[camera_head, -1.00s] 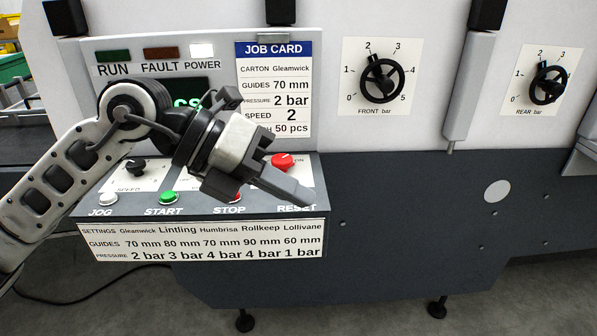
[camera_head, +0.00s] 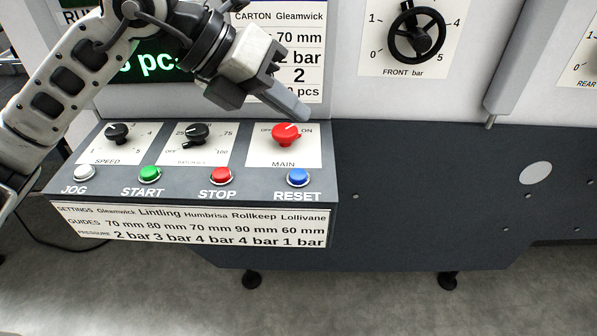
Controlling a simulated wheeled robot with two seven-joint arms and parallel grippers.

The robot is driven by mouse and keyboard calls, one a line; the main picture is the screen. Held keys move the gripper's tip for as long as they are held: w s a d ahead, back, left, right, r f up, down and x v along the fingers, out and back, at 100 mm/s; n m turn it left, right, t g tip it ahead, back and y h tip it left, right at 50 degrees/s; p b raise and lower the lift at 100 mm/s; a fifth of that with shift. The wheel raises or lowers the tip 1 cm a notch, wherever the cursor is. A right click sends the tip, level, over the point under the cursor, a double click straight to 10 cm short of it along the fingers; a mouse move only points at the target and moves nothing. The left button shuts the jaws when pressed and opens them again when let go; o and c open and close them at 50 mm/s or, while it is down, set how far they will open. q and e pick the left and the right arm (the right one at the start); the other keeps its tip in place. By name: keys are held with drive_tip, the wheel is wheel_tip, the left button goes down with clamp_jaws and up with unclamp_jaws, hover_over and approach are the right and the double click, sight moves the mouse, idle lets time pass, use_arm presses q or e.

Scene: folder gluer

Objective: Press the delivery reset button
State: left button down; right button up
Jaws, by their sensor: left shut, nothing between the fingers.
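The blue RESET button (camera_head: 297,177) is at the right end of the button row on the grey control panel (camera_head: 120,188), above its RESET label. It is fully visible and nothing touches it. My left gripper (camera_head: 303,114) is shut and empty. In the picture its fingertips are above the red MAIN knob (camera_head: 286,133), up and apart from the RESET button. I cannot tell how far it is from the knob. My right gripper is not in view.
The red STOP (camera_head: 221,175), green START (camera_head: 149,174) and white JOG (camera_head: 84,173) buttons share the row. Black knobs for speed (camera_head: 117,132) and a second setting (camera_head: 193,133) stand behind. A black FRONT handwheel (camera_head: 416,33) is at upper right.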

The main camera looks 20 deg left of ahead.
use_arm(q)
drive_tip(key=b, duration=0.4)
hover_over(291, 175)
wheel_tip(291, 175, down, 6)
drive_tip(key=shift+f, duration=0.25)
drive_tip(key=shift+f+b, duration=0.6)
drive_tip(key=shift+b, duration=0.15)
drive_tip(key=shift+f, duration=0.2)
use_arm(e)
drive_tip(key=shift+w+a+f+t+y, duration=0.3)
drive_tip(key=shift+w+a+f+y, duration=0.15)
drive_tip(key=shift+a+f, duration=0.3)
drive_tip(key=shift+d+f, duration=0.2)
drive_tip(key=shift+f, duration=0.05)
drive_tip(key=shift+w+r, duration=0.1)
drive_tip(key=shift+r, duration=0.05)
use_arm(q)
drive_tip(key=shift+f+b, duration=0.4)
drive_tip(key=shift+b, duration=0.2)
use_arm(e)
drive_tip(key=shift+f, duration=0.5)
